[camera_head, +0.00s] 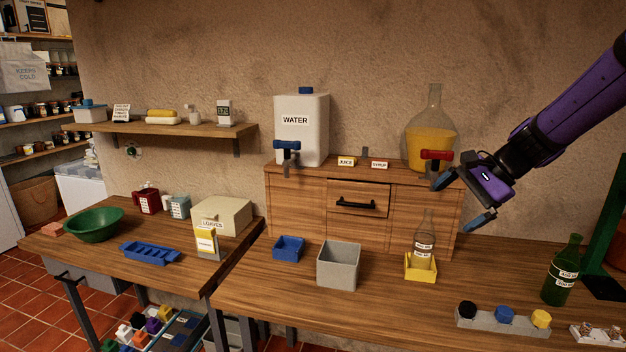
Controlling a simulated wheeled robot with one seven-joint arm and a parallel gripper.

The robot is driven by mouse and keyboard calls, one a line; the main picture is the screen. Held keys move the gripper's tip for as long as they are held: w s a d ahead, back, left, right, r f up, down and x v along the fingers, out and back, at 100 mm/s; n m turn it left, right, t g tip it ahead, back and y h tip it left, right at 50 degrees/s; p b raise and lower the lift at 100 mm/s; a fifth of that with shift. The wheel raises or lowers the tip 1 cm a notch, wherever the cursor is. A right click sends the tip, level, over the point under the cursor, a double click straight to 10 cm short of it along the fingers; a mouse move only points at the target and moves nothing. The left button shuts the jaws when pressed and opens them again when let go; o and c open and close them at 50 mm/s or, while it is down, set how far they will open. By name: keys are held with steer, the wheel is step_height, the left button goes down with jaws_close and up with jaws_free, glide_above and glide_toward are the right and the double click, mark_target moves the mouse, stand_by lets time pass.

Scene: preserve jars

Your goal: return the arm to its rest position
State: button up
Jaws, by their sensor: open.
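My purple arm reaches in from the upper right. My gripper (462,205) is open with blue fingertips apart and nothing between them. It hangs above the workbench at the right, in front of the right end of the wooden cabinet (310,210). Its upper finger shows close to the red tap (436,156) of the large glass jug (430,135); I cannot tell whether they touch. A clear bottle (424,235) stands upright in a yellow holder (420,269), below and left of the gripper.
A green bottle (562,270) and a rack with black, blue and yellow stoppers (502,320) stand at the right. A grey bin (338,266) and a blue tray (288,248) are mid-bench. A white water tank (301,130) stands on the cabinet. The front left of the bench is clear.

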steer(key=s+r+n+h, duration=0.2)
steer(key=s+n, duration=0.2)
steer(key=s, duration=0.5)
steer(key=s+r+n+t+h, duration=0.1)
steer(key=s+n, duration=0.3)
steer(key=s, duration=0.5)
steer(key=s+d+r+n+t+h, duration=0.1)
steer(key=s+r+n+h, duration=0.2)
steer(key=s, duration=0.6)
steer(key=shift+s+r+n+h, duration=0.2)
steer(key=shift+r+n+h, duration=0.2)
steer(key=shift+h, duration=0.2)
